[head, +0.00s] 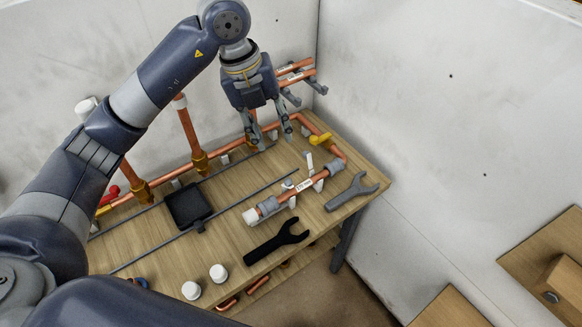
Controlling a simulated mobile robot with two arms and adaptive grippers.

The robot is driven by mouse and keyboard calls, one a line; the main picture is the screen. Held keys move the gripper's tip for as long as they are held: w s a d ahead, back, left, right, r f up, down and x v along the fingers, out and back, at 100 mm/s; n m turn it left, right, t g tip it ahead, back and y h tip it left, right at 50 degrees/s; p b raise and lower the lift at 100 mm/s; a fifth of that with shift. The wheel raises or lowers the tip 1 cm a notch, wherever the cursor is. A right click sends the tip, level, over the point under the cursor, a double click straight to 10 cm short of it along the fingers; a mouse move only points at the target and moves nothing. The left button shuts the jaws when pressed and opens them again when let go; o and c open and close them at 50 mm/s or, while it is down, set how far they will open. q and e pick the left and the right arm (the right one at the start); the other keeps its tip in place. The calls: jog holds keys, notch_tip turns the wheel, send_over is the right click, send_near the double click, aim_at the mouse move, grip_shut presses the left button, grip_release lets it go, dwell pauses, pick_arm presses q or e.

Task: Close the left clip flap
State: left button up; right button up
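A short copper pipe (302,186) with a white label and grey end collars lies across two white clips on the bench. The left clip (291,200) shows under the pipe, with a small light flap (288,184) standing up behind it. The right clip (318,184) has a taller white flap (309,161) standing up. My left gripper (275,142) hangs fingers-down above the rear copper pipe, behind the flaps and apart from them. Its fingers are spread with nothing seen between them. My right gripper is not in view.
Wrenches, one black (277,241) and one grey (350,191), lie on the bench (235,253). A black tray (188,206), a long thin rod (222,221) and white caps (218,273) are to the left. Walls stand behind and right.

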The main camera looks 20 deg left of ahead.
pick_arm(q)
jog(key=b, duration=0.6)
send_near(287, 180)
jog(key=p+x, duration=0.1)
jog(key=x, duration=0.7)
jog(key=shift+d+f, duration=0.1)
jog(key=shift+f, duration=0.15)
jog(key=shift+c, duration=0.2)
grip_shut()
